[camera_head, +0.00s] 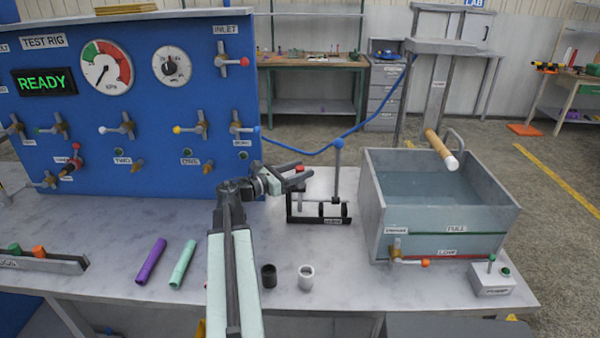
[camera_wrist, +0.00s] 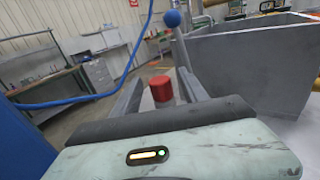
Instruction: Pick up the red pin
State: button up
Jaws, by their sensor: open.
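The red pin shows in the wrist view (camera_wrist: 161,90) as a short upright cylinder with a red top and a paler lower part. In the head view its red top (camera_head: 300,168) shows at my gripper's fingertips, above a black stand (camera_head: 320,219). My gripper (camera_head: 305,170) is open. In the wrist view its two fingers lie to either side of the pin, with gaps visible. The pin's lower end is hidden behind my gripper's body, so I cannot tell how it sits in the stand.
A blue-balled lever (camera_head: 338,144) rises just right of my gripper. A grey water tank (camera_head: 440,205) stands further right. The blue test rig panel (camera_head: 130,100) is at left. Purple (camera_head: 151,261) and green (camera_head: 183,264) tubes and black (camera_head: 269,276) and white (camera_head: 306,277) cups are in front.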

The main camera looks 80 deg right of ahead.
jog(key=x, duration=0.3)
jog(key=shift+s+d, duration=0.1)
jog(key=shift+s, duration=0.05)
grip_shut()
notch_tip(320, 180, up, 10)
jog(key=p, duration=1)
